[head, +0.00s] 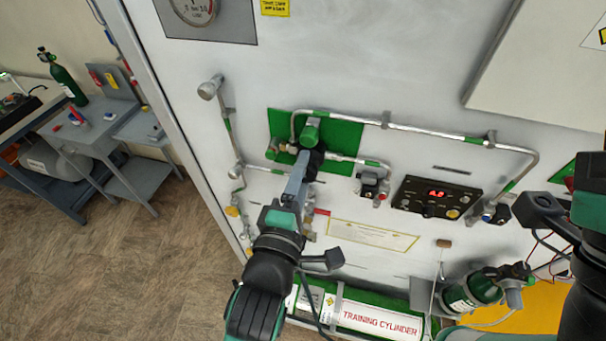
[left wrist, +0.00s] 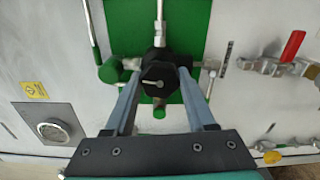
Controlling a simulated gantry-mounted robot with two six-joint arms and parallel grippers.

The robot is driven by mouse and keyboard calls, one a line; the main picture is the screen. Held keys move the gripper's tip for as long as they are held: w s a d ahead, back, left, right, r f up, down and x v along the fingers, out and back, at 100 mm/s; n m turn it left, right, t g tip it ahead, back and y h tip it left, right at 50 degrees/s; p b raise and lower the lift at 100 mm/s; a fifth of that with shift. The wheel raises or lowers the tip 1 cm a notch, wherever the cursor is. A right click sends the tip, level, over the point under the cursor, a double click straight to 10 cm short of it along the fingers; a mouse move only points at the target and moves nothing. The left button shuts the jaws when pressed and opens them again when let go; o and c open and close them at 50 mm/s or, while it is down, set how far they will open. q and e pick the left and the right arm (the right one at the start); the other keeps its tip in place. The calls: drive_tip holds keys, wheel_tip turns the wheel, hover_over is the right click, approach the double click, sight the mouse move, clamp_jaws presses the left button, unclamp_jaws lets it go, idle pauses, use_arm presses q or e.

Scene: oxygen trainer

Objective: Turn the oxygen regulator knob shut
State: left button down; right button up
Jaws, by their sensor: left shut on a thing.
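The black regulator knob (left wrist: 158,83) has a faceted rim and a pale mark on its face. It sits in front of the green panel (head: 343,135), and in the head view the knob (head: 316,158) is partly hidden by my left gripper. My left gripper (head: 306,166) reaches up to the knob with its long grey fingers. In the left wrist view, the fingers (left wrist: 158,76) lie on both sides of the knob and are shut on it. My right arm shows at the right edge of the head view, but its fingers are out of the picture.
Metal pipes (head: 430,131) run across the white wall around the panel. A control box with a red display (head: 436,194) is to the right. A red-handled valve (left wrist: 293,46) shows in the left wrist view. The training cylinder (head: 380,318) lies below. Open floor is at left.

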use_arm(q)
drive_tip(key=shift+n, duration=0.8)
drive_tip(key=shift+c, duration=1.2)
unclamp_jaws()
drive_tip(key=p+v, duration=0.3)
drive_tip(key=v, duration=0.8)
drive_tip(key=shift+s, duration=0.3)
